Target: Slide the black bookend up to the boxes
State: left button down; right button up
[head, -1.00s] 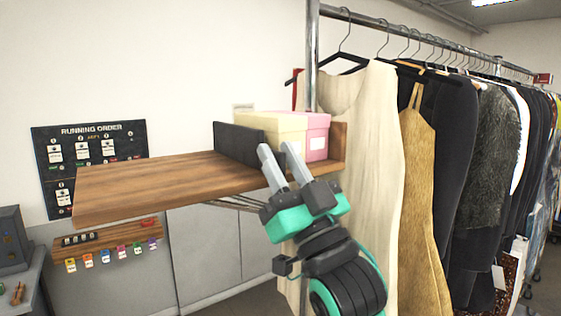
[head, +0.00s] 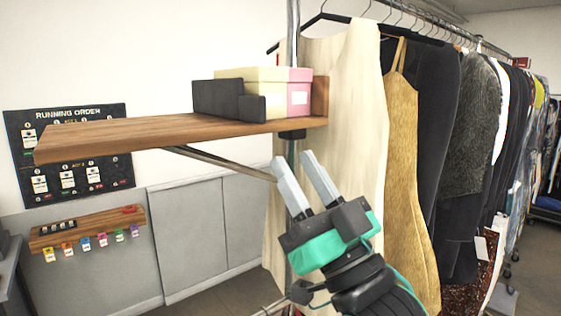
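The black bookend (head: 217,98) stands upright on the wooden shelf (head: 120,133), at the left of the boxes. Its lower, nearer part overlaps the front of the cream box (head: 273,75) in the picture; I cannot tell whether they touch. The pink box (head: 299,92) stands right of the cream one, by the shelf's wooden end piece (head: 320,95). My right gripper (head: 293,158) is open and empty, its two grey fingers pointing up, just below the shelf's right end in the picture. My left gripper is not in view.
The left part of the shelf top is bare. A metal post (head: 293,40) and a rail of hanging clothes (head: 410,130) are close on the right. A diagonal brace (head: 215,162) runs under the shelf. A key rack (head: 85,232) hangs on the wall below.

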jog(key=shift+b+v, duration=0.4)
jog(key=shift+v, duration=1.05)
jog(key=shift+w, duration=0.1)
